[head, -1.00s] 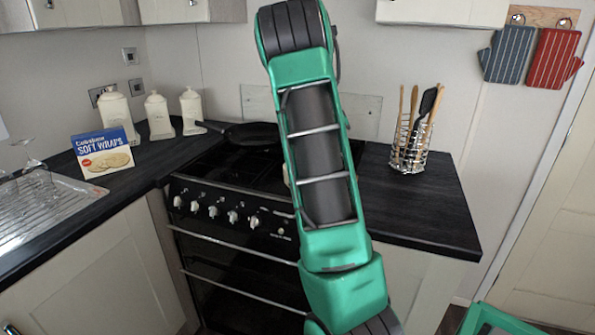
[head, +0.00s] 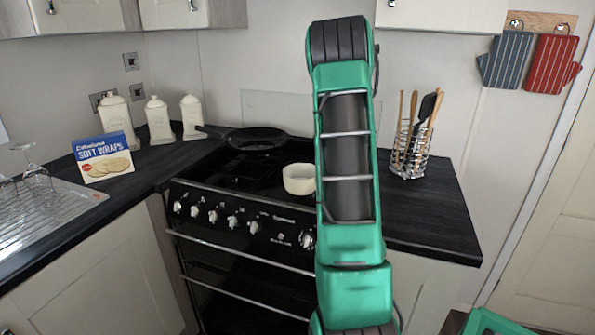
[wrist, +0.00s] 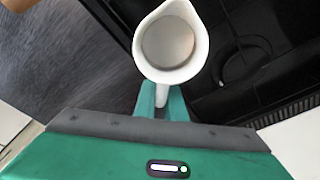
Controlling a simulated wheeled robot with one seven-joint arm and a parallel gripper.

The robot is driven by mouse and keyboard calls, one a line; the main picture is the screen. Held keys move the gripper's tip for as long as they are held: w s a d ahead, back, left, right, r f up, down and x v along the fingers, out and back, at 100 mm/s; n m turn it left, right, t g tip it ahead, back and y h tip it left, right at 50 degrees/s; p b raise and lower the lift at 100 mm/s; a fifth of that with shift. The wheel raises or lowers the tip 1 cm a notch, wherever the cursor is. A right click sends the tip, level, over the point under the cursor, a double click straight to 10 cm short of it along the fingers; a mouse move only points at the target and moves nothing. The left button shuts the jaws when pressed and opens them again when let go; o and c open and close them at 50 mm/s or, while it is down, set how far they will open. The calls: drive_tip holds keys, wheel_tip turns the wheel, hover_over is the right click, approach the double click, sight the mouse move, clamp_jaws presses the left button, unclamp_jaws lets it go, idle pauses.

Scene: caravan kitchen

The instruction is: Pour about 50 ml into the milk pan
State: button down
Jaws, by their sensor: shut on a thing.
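A white jug (wrist: 187,68) with a spout shows in the wrist view, seen from above, its mouth open. My gripper (wrist: 162,98) is shut on the jug's handle. The jug's inner bottom looks grey-beige; I cannot tell how much liquid it holds.
A black frying pan (head: 255,139) sits at the back of the hob (head: 235,175). A utensil rack (head: 408,162) stands on the right worktop (head: 430,215). Cream canisters (head: 157,120), a wraps box (head: 103,158) and glasses on the drainer (head: 50,205) are at left.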

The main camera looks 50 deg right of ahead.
drive_tip(key=shift+s+d+f+t+y+b, duration=0.15)
drive_tip(key=shift+d+f+t+y+b, duration=0.25)
drive_tip(key=shift+f+y+b, duration=0.25)
idle(0.5)
